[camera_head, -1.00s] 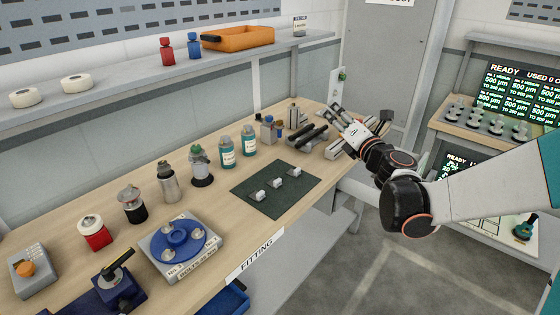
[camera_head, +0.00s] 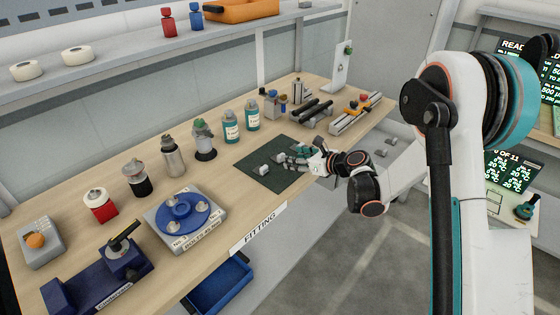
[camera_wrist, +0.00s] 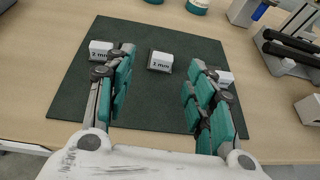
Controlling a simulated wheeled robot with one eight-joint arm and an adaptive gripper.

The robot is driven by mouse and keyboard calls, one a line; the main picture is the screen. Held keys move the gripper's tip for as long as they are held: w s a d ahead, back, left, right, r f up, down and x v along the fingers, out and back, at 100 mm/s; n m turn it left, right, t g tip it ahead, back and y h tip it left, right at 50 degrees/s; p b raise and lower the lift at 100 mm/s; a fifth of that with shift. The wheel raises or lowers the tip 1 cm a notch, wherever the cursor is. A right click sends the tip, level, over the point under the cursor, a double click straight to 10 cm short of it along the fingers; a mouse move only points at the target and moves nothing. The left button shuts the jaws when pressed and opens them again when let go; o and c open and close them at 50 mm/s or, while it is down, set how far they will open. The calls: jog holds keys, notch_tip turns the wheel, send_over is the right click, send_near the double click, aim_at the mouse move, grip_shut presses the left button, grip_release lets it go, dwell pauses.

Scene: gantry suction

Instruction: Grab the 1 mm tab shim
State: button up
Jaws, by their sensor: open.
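The 1 mm tab shim, a small white block labelled "1 mm" on a dark base (camera_wrist: 160,61), lies on the dark green mat (camera_wrist: 70,90). In the wrist view it sits just beyond and between my gripper's fingertips (camera_wrist: 163,74), apart from both. My gripper is open and empty. In the head view my gripper (camera_head: 292,160) is over the mat's right part, and the middle shim (camera_head: 281,157) shows at its tips. A shim labelled "2 mm" (camera_wrist: 100,50) lies left, beside the left finger. A third shim (camera_wrist: 225,77) is partly hidden behind the right finger; its label is unreadable.
Teal-labelled bottles (camera_head: 231,127) stand behind the mat. A blue round fixture (camera_head: 182,212) is at left on the bench. Black bars in a holder (camera_head: 312,110) and a grey rail device (camera_head: 355,115) stand at right. The mat's near part is clear.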

aim_at(278, 156)
jog(key=b+x, duration=0.1)
jog(key=x, duration=0.2)
jog(key=b+x, duration=0.1)
jog(key=x, duration=0.3)
jog(key=shift+w+f+b, duration=0.15)
jog(key=shift+w+b, duration=0.2)
jog(key=c, duration=1)
